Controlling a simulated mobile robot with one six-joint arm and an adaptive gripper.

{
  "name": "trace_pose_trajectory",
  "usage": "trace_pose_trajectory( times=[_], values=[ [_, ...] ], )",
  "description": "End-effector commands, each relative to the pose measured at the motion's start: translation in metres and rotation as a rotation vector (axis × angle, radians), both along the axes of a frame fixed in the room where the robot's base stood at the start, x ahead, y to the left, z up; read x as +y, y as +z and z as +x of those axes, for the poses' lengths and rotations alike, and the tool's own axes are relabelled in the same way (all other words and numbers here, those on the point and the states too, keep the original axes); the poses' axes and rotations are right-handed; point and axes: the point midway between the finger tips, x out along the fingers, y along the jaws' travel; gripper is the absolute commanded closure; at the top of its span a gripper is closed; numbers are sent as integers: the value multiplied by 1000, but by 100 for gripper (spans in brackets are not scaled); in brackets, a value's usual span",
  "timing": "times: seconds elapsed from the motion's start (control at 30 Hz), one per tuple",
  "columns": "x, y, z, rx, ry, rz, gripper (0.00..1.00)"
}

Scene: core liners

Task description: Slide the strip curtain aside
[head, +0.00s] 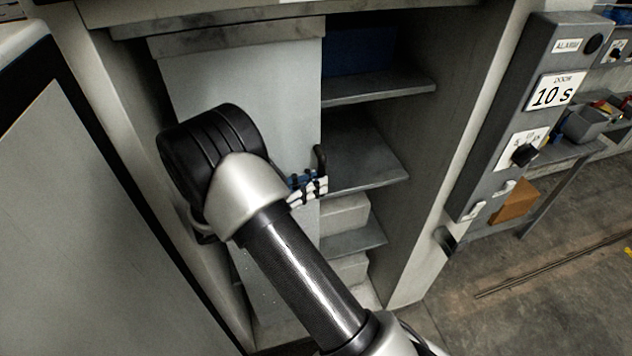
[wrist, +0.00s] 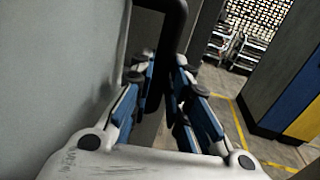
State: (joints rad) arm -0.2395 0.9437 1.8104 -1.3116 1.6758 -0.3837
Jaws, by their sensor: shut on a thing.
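The strip curtain (head: 245,85) shows as a flat pale grey panel covering the left part of the cabinet opening. A black handle (head: 320,158) stands at its right edge, and it also shows in the wrist view (wrist: 178,22). My gripper (head: 312,187) is at this edge, with its fingers shut on the handle; the wrist view shows the blue-padded fingers (wrist: 166,88) on both sides of it. My arm hides the lower left part of the curtain.
The right part of the opening is uncovered, showing grey shelves (head: 365,150), a dark blue bin (head: 355,50) and pale blocks (head: 345,215). A control panel (head: 540,110) marked ALARM and 10 s stands at right. A light-faced cabinet (head: 50,200) is close on the left.

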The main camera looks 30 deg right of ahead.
Motion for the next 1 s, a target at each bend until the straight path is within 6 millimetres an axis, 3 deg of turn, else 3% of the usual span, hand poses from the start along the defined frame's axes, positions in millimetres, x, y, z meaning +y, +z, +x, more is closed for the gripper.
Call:
trace_pose_trajectory(
  times=[0.07, 0.1, 0.4, 0.77, 1.0],
  values=[
    [0, 0, 0, 1, 0, 1, 100],
    [0, 0, 0, 0, 0, 1, 83],
    [0, 0, 0, 0, 0, 1, 64],
    [0, 4, 0, -2, 0, 1, 64],
    [0, 43, 0, -6, 1, 2, 64]
  ],
)
